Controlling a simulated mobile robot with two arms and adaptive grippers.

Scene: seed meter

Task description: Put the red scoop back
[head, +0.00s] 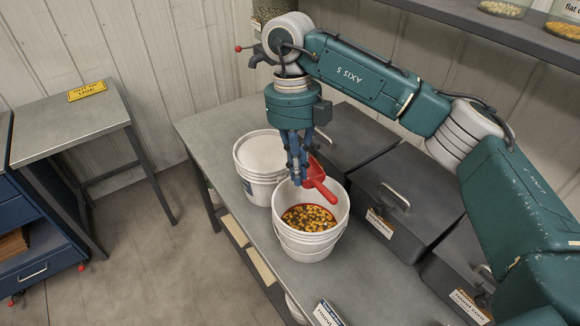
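The red scoop (319,181) is at the mouth of the front white bucket (311,240), toward its back rim. Its narrow end points down and to the right. The bucket holds yellow and dark seeds (309,217). My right gripper (298,178) points down over the bucket's back left rim, with its blue fingers close together right beside the scoop. The fingers overlap the scoop's left edge in the picture, and I cannot tell whether they grip it. My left gripper is out of view.
A second white bucket (260,157) stands just behind and left. Dark lidded bins with handles (393,203) line the bench's right side. A small label card (327,314) stands at the front. A shelf with jars (503,8) hangs above. A separate side table (77,123) stands left.

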